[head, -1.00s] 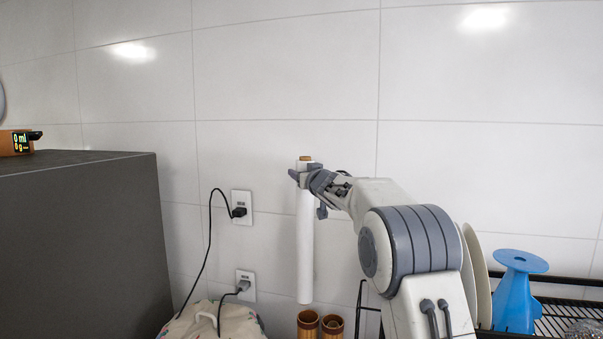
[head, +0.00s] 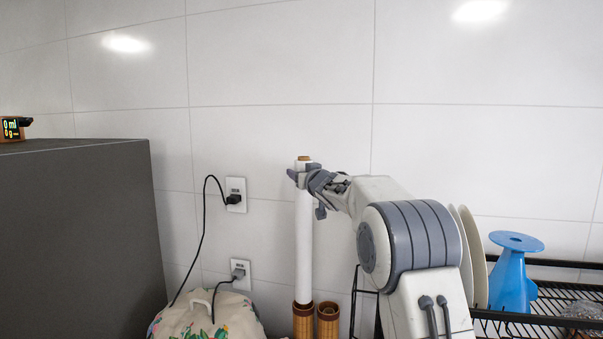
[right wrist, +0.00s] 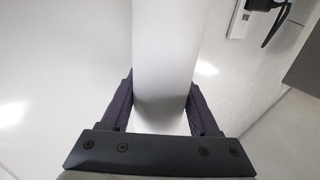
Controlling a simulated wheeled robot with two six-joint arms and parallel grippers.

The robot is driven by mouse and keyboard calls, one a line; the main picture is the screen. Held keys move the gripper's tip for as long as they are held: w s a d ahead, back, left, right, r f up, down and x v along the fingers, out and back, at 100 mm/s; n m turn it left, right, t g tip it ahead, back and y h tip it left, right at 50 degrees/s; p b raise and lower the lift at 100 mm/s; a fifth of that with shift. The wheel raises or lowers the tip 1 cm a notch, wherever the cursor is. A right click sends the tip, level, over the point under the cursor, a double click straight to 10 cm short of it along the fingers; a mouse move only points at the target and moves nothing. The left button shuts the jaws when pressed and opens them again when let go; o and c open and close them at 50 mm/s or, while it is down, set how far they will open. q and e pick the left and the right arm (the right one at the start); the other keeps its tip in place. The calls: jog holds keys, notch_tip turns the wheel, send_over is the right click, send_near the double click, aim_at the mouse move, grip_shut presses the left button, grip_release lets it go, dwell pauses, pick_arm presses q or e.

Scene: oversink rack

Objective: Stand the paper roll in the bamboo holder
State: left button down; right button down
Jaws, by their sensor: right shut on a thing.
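The white paper roll (head: 304,245) hangs upright in the head view, its brown core end (head: 304,159) at the top. My right gripper (head: 304,175) is shut around it near the top; the right wrist view shows the roll (right wrist: 166,60) between both fingers. The bamboo holder has two tubes side by side, a left tube (head: 303,324) and a right tube (head: 328,326). The roll's lower end meets the mouth of the left tube; I cannot tell how far inside it is. The right tube looks empty. My left gripper is not in view.
A black wire rack (head: 540,322) at the right holds pale plates (head: 478,250) and a blue funnel-like object (head: 513,275). A floral cloth-covered thing (head: 200,318) stands left of the holder. Cords run to two wall sockets (head: 236,195). A dark grey box (head: 75,240) fills the left.

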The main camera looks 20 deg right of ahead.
jog(key=shift+f+b, duration=12.55)
jog(key=shift+f, duration=2.15)
jog(key=shift+c, duration=0.2)
grip_release()
jog(key=shift+s, duration=0.15)
